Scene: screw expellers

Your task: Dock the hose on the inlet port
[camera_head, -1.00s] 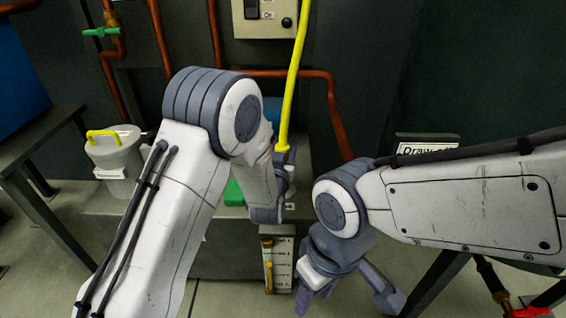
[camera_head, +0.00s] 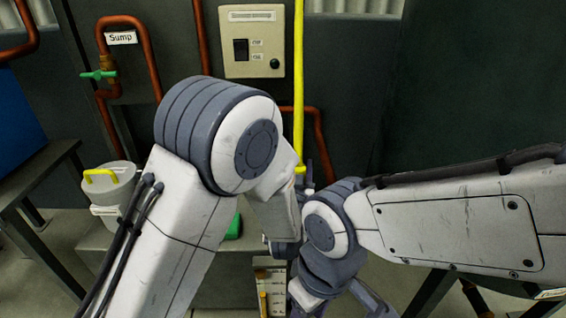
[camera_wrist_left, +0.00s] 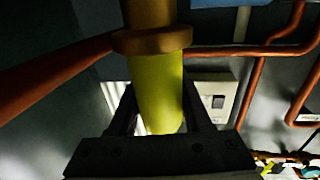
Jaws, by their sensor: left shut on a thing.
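The yellow hose (camera_head: 298,85) hangs nearly straight down in the head view, ending in a wider yellow collar (camera_head: 300,170) beside my left arm. In the left wrist view a yellow hose part (camera_wrist_left: 158,85) stands between the fingers of my left gripper (camera_wrist_left: 160,108), which is shut on it. A brass-coloured ring (camera_wrist_left: 152,40) sits around its upper part. My left gripper is hidden behind my arm in the head view. My right gripper (camera_head: 340,305) is low at the bottom edge, partly cut off. I cannot make out the inlet port with certainty.
A control box (camera_head: 252,42) is on the dark wall behind the hose, with copper pipes (camera_head: 320,140) around it. A white bucket with a yellow handle (camera_head: 108,195) stands at left. A green-handled valve (camera_head: 98,74) is near the Sump label (camera_head: 121,38).

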